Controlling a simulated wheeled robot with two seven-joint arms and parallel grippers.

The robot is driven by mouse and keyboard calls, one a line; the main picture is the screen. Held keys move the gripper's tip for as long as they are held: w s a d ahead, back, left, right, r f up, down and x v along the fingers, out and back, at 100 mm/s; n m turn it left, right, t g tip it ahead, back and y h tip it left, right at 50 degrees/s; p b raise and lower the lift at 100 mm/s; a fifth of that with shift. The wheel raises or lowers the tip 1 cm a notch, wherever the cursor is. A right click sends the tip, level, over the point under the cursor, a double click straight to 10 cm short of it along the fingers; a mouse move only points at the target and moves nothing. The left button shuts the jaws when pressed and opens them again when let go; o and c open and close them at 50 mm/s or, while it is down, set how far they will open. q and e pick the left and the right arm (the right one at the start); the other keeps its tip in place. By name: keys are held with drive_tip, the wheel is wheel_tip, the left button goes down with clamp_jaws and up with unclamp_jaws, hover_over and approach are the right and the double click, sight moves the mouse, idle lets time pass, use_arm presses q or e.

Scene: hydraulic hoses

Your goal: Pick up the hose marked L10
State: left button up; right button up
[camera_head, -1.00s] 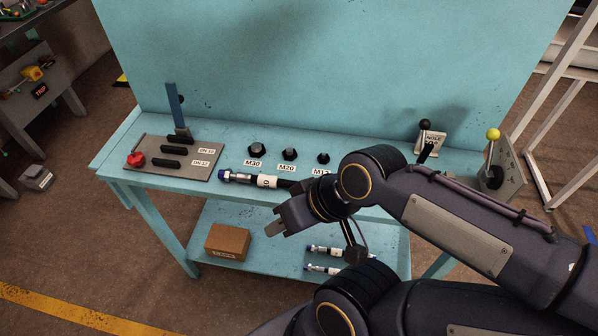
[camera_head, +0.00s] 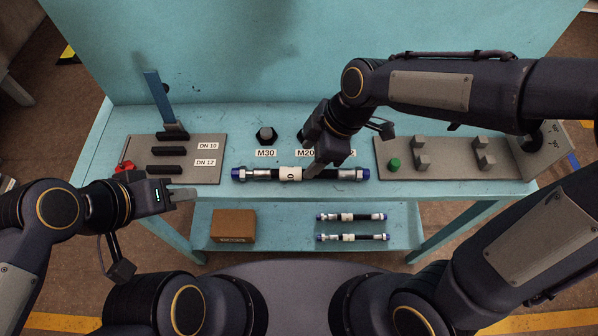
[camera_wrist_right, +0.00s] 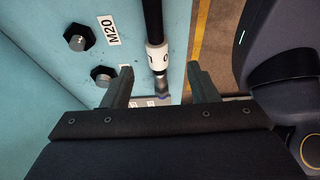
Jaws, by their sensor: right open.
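In the right wrist view the hose (camera_wrist_right: 153,22) runs between the open fingers (camera_wrist_right: 162,84), apparently without contact. My left gripper (camera_head: 183,194) is left of the hose, off the table's front; its jaw gap is unclear.
Nuts by labels M30 (camera_head: 266,136) and M20 stand behind the hose. A grey plate (camera_head: 205,172) with black holders is at left, a fixture panel (camera_head: 445,170) with a green button at right. A brown box (camera_head: 233,226) sits on the lower shelf.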

sight(301, 170)
drive_tip(key=x, duration=0.7)
drive_tip(key=shift+w+d+f, duration=0.2)
drive_tip(key=shift+w+d, duration=0.05)
drive_tip(key=shift+d, duration=0.1)
clamp_jaws()
